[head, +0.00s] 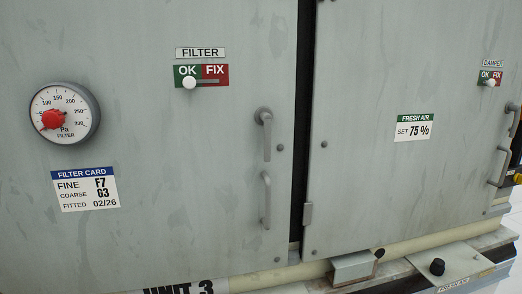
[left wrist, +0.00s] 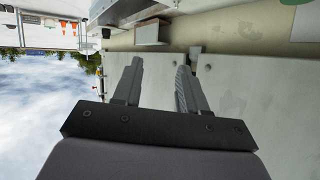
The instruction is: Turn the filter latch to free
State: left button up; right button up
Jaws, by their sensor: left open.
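The filter latch (head: 264,132) is a grey lever near the right edge of the filter door (head: 150,140) in the head view. Its pivot is at the top and the lever hangs straight down. A grey pull handle (head: 266,200) is fixed upright just below it. No gripper shows in the head view. In the left wrist view my left gripper (left wrist: 158,66) is open, with nothing between its fingers. I cannot make out the latch in that view. My right gripper is in neither view.
The filter slider (head: 189,83) is at OK. A dark gap separates the fresh-air door (head: 400,180).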

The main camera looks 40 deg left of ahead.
pick_arm(q)
jog(key=w+a+r+n+t+y, duration=0.1)
jog(key=w+a+r+t, duration=0.15)
jog(key=r, duration=0.65)
jog(key=w+a+r+n+t+y, duration=0.15)
jog(key=w+r, duration=0.25)
jog(key=r, duration=0.6)
jog(key=n+y, duration=0.3)
send_near(266, 149)
jog(key=w, duration=0.2)
jog(key=shift+m+t, duration=0.25)
jog(key=shift+t, duration=0.05)
jog(key=shift+a+p+x, duration=0.15)
jog(key=shift+p+x, duration=0.35)
jog(key=shift+x, duration=1.15)
jog(key=shift+a+p+x, duration=0.15)
jog(key=shift+p+x, duration=0.3)
jog(key=shift+x, duration=1.15)
jog(key=shift+s+f, duration=0.1)
jog(key=shift+f, duration=0.1)
grip_shut()
